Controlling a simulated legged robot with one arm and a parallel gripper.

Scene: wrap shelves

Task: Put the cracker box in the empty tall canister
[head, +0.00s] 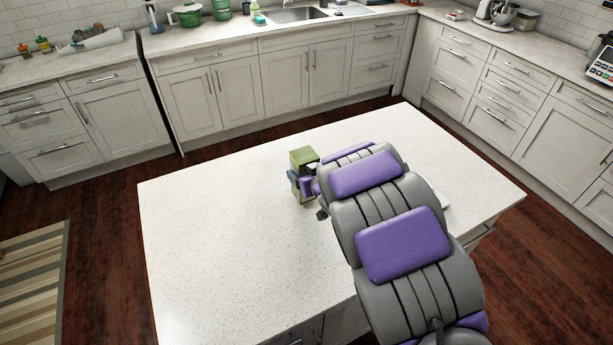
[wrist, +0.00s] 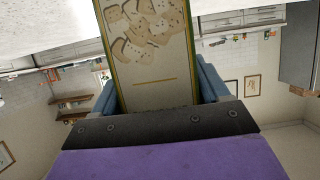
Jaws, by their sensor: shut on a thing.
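The cracker box (head: 303,157) is green and yellowish in the head view, over the middle of the island counter, partly hidden by my gripper. Its pale face with printed crackers fills the upper middle of the wrist view (wrist: 150,60). My gripper (head: 303,184) is shut on the box, with a blue finger on each side of it in the wrist view (wrist: 165,85). I cannot tell whether the box touches the counter. I cannot make out the empty tall canister for certain in either view.
The white speckled island counter (head: 220,230) is bare on its left. A small white thing (head: 445,201) shows beside my arm on the right. Green pots (head: 188,14) and a sink (head: 297,15) are on the back counter. A stand mixer (head: 503,13) is at the right.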

